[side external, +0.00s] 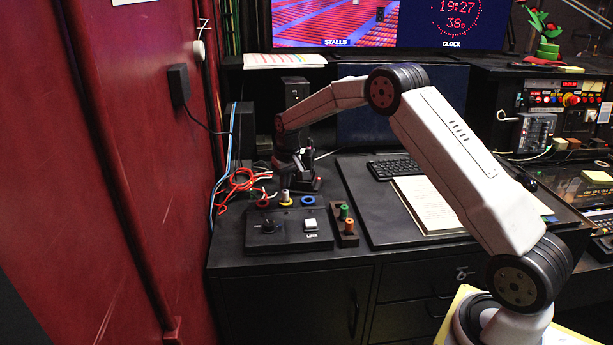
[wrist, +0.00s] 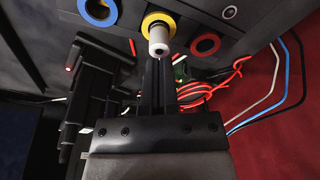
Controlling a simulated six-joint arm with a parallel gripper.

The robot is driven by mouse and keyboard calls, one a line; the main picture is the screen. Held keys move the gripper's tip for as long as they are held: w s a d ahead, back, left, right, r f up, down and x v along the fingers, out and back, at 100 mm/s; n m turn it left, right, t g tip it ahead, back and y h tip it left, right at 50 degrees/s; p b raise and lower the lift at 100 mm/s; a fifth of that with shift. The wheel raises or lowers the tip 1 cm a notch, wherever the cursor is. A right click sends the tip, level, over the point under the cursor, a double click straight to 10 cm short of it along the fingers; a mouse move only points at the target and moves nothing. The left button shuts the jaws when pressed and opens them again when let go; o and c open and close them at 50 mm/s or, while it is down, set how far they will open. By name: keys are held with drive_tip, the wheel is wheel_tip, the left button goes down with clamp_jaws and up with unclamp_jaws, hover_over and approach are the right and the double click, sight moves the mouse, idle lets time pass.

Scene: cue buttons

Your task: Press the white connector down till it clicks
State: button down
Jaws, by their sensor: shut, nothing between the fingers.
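The white connector (wrist: 159,40) sits in a yellow ring (wrist: 146,19), its dark-tipped end facing the wrist camera. In the side view the connector (side external: 285,195) stands upright among the cables at the back of the desk's left part. My gripper (wrist: 159,62) is shut and empty. In the wrist view its fingertips show just below the connector, with no clear grip on it. I cannot tell whether they touch. In the side view the fingers are dark against the dark desk, hard to make out. How deep the connector sits cannot be told.
A blue ring (wrist: 97,11) and a red ring (wrist: 205,44) flank the yellow one. Red, white and blue cables (side external: 243,181) lie to the left. A black box with a knob and white button (side external: 311,223) stands in front, beside a holder with green and orange plugs (side external: 348,226).

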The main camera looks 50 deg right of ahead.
drive_tip(key=shift+r, duration=3)
drive_tip(key=s+a+f+n, duration=0.1)
drive_tip(key=s+a, duration=0.4)
drive_tip(key=s, duration=0.4)
drive_tip(key=s+a+f+n, duration=0.1)
drive_tip(key=s+a, duration=0.4)
drive_tip(key=s, duration=0.5)
drive_tip(key=s+a+f+n, duration=0.1)
drive_tip(key=s+a, duration=0.4)
drive_tip(key=s, duration=0.5)
drive_tip(key=shift+s+a+f+t, duration=0.25)
drive_tip(key=shift+a+f+t, duration=0.15)
drive_tip(key=shift+f, duration=0.15)
